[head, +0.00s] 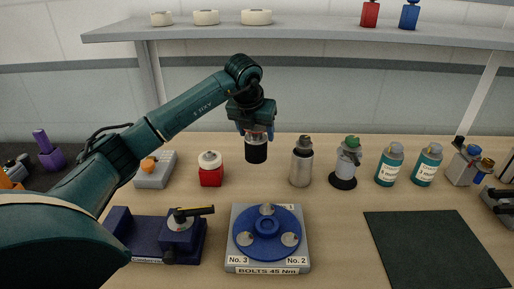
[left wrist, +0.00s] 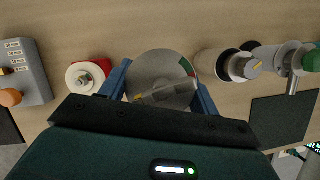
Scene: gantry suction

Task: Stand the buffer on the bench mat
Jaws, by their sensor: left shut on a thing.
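My left gripper (head: 256,132) points down and is shut on a short cylinder with a black lower part and a grey metal top, which I take to be the buffer (head: 256,153). In the left wrist view the buffer (left wrist: 160,72) is a round grey disc with a red and green mark, between the two blue fingers. It looks upright. I cannot tell for sure how far its base is above the bench. The dark green bench mat (head: 435,250) lies bare at the front right, well away from the gripper. My right gripper is not in view.
A red block (head: 210,172) stands left of the buffer, a metal canister (head: 301,163) right of it. Further right are a green-topped fitting (head: 346,165) and two teal bottles (head: 389,165). A blue bolt disc (head: 267,245) on a plate lies in front. A shelf (head: 300,32) runs behind.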

